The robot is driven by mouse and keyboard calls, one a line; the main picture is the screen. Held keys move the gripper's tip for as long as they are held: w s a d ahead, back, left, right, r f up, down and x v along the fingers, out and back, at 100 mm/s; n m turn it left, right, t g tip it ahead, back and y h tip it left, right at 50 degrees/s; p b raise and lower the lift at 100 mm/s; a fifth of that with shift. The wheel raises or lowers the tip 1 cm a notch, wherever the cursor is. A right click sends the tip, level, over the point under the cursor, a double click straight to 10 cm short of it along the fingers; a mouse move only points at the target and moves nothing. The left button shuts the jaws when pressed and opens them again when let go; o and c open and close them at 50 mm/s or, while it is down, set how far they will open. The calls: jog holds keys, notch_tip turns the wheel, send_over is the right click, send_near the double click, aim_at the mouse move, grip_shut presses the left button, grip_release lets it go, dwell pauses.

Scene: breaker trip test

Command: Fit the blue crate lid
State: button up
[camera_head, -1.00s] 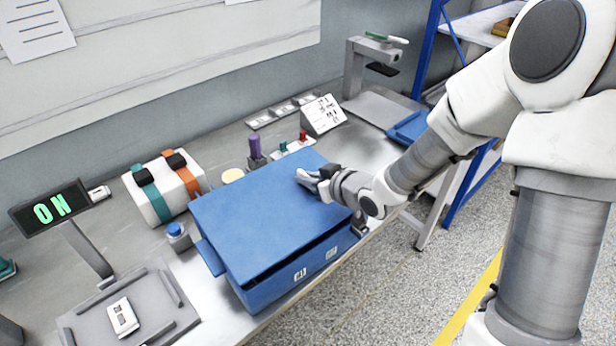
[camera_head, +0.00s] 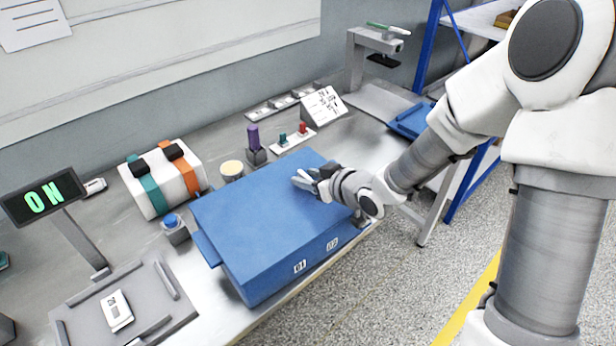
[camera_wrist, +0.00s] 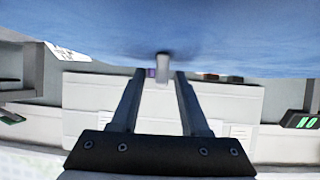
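The blue crate lid (camera_head: 255,205) lies flat over the blue crate (camera_head: 275,280) on the bench, with no gap showing along the front. My gripper (camera_head: 303,181) is just above the lid's right part. In the wrist view, which is upside down, the lid (camera_wrist: 230,30) fills the top. A small light grey upright piece (camera_wrist: 162,70) stands at the lid surface between my fingertips (camera_wrist: 161,76). The fingers are apart, with clear space on both sides of this piece.
A striped white box (camera_head: 165,180), a blue button (camera_head: 174,228) and a purple-topped post (camera_head: 254,140) stand close behind and left of the crate. A grey tray (camera_head: 125,310) and an ON display (camera_head: 43,198) are at left. A blue tray (camera_head: 412,120) is at right.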

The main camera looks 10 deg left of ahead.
jog(key=shift+d, duration=0.1)
jog(key=p+v, duration=0.5)
jog(key=v, duration=0.4)
jog(key=shift+r+p, duration=0.3)
jog(key=p+v, duration=0.2)
jog(key=p, duration=0.3)
jog(key=shift+s+d+r, duration=0.1)
jog(key=shift+s+d, duration=0.05)
jog(key=shift+s, duration=0.15)
jog(key=shift+d+r+p, duration=0.15)
jog(key=shift+p, duration=0.9)
jog(key=shift+s+d+r+p, duration=0.15)
jog(key=shift+p, duration=0.9)
jog(key=shift+d+p, duration=0.1)
jog(key=shift+p, duration=0.35)
jog(key=shift+s+f+p+v, duration=0.1)
jog(key=shift+f+p+v, duration=0.05)
jog(key=shift+p+v, duration=1.15)
jog(key=shift+s+f+p+v, duration=0.15)
jog(key=shift+p+v, duration=0.75)
jog(key=shift+p, duration=0.8)
